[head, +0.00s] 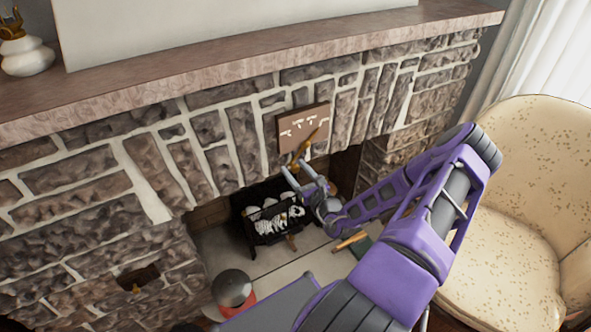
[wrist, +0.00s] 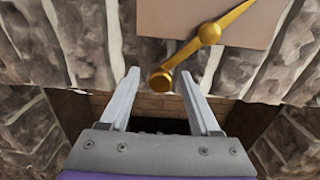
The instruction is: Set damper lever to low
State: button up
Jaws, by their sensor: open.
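The damper lever (head: 303,148) is a brass pointer on a brown plaque (head: 290,127) on the stone chimney front. The plaque has white markings, too small to read. In the wrist view the lever (wrist: 210,33) slants from upper right, where it runs out of frame, to a round knob (wrist: 160,79) at lower left. My gripper (head: 297,169) is at the lower end of the lever. Contact cannot be told.
A dark fire basket (head: 275,222) with pale logs stands in the firebox below. The mantel shelf (head: 250,62) runs above, with a white vase (head: 27,56) at left. A cream armchair (head: 525,185) stands at right. A dark round object (head: 232,288) sits on the hearth.

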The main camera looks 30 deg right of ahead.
jog(key=shift+w, duration=0.3)
grip_shut()
jog(key=shift+r, duration=0.1)
dwell(1.2)
